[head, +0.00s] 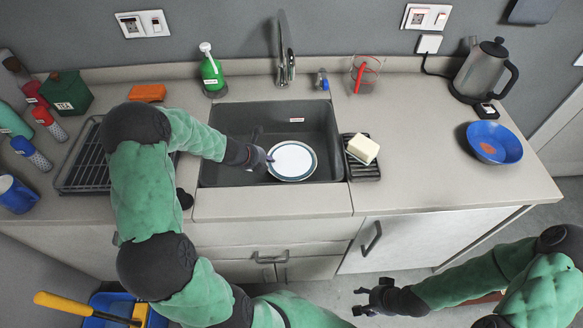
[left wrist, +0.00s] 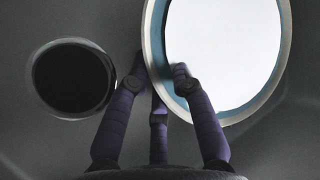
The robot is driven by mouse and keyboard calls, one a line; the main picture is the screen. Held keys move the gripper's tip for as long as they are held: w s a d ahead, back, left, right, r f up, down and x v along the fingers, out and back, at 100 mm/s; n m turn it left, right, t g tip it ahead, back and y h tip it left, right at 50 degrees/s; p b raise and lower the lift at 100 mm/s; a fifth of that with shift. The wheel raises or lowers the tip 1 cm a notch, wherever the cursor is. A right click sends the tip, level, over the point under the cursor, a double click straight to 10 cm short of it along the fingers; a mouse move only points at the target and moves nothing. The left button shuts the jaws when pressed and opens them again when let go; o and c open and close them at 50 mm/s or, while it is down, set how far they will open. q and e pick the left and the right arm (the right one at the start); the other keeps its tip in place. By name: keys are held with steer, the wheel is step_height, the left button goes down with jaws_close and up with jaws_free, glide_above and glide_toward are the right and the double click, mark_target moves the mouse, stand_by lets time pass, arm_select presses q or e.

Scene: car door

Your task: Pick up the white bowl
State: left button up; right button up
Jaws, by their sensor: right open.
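The white bowl (head: 292,161) with a blue rim sits in the dark sink, right of its middle. It fills the upper right of the left wrist view (left wrist: 225,50). My left gripper (head: 268,160) is at the bowl's left edge. In the left wrist view its dark fingers (left wrist: 158,85) are close around the rim, one of them overlapping the white inside. I cannot tell whether they grip it. My right gripper (head: 362,300) is open and empty, low in front of the cabinets, away from the counter.
The sink (head: 222,118) has raised walls around the bowl, and its drain (left wrist: 73,78) shows beside it. A soap bar on a black rack (head: 365,172) stands just right of the sink. A blue bowl (head: 494,142) and a kettle (head: 484,70) are further right. A dish rack (head: 88,165) is left.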

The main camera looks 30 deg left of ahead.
arm_select(q)
steer(key=shift+r, duration=0.1)
steer(key=shift+c, duration=0.3)
jaws_close()
steer(key=shift+r, duration=0.1)
steer(key=shift+r+p, duration=0.55)
steer(key=shift+r, duration=0.05)
step_height(320, 180, up, 9)
steer(key=p, duration=0.6)
steer(key=shift+f, duration=0.1)
